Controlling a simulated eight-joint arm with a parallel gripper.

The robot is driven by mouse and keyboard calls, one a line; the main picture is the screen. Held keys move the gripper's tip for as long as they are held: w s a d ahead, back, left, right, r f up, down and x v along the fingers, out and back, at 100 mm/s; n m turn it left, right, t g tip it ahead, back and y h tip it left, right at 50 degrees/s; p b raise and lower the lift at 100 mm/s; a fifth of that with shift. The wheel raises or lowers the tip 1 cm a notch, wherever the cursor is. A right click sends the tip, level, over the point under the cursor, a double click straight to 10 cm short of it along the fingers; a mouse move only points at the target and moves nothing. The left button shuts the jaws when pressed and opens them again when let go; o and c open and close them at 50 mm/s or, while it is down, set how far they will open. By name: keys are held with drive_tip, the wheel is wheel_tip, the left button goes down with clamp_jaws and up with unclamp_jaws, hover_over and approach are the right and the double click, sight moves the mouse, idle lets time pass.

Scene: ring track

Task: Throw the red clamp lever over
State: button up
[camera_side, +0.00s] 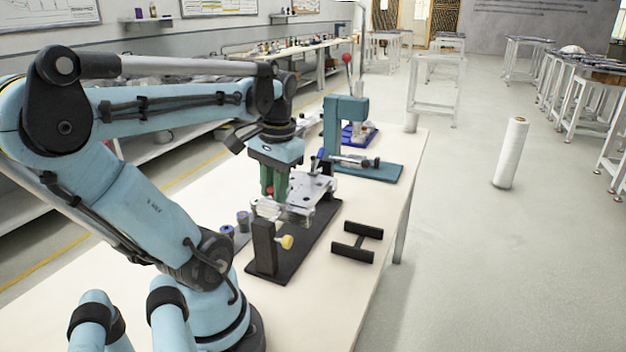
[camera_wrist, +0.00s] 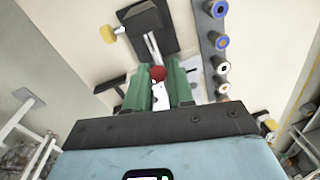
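The red ball knob of the clamp lever (camera_wrist: 158,73) shows in the wrist view between the tips of my gripper's green fingers. It also shows in the side view as a small red spot (camera_side: 271,190) at the finger ends. My gripper (camera_side: 274,182) points down over the clear-and-metal clamp fixture (camera_side: 298,210) on a dark base plate (camera_side: 310,240). In the wrist view the fingers (camera_wrist: 160,78) stand parted, one each side of the knob, which about fills the gap. I cannot tell whether they press on it. The lever's shaft is mostly hidden.
A dark post with a yellow knob (camera_side: 286,242) stands at the fixture's near end. A black H-shaped piece (camera_side: 356,241) lies to its right. A blue-green press (camera_side: 345,130) stands behind. Small blue-topped cylinders (camera_side: 243,220) stand left. The table's front right is clear.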

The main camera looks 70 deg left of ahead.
clamp_jaws()
drive_tip(key=shift+w+r, duration=0.1)
drive_tip(key=shift+w+a+r+g+h, duration=0.1)
drive_tip(key=shift+w+a+g+h, duration=0.3)
drive_tip(key=shift+g+h, duration=0.4)
drive_tip(key=shift+w+a+r+g+h, duration=0.1)
drive_tip(key=shift+w+a+g+h, duration=0.25)
drive_tip(key=shift+g+h, duration=0.4)
drive_tip(key=shift+o, duration=2.2)
unclamp_jaws()
drive_tip(key=shift+s, duration=0.1)
drive_tip(key=shift+r, duration=0.1)
drive_tip(key=v, duration=1.2)
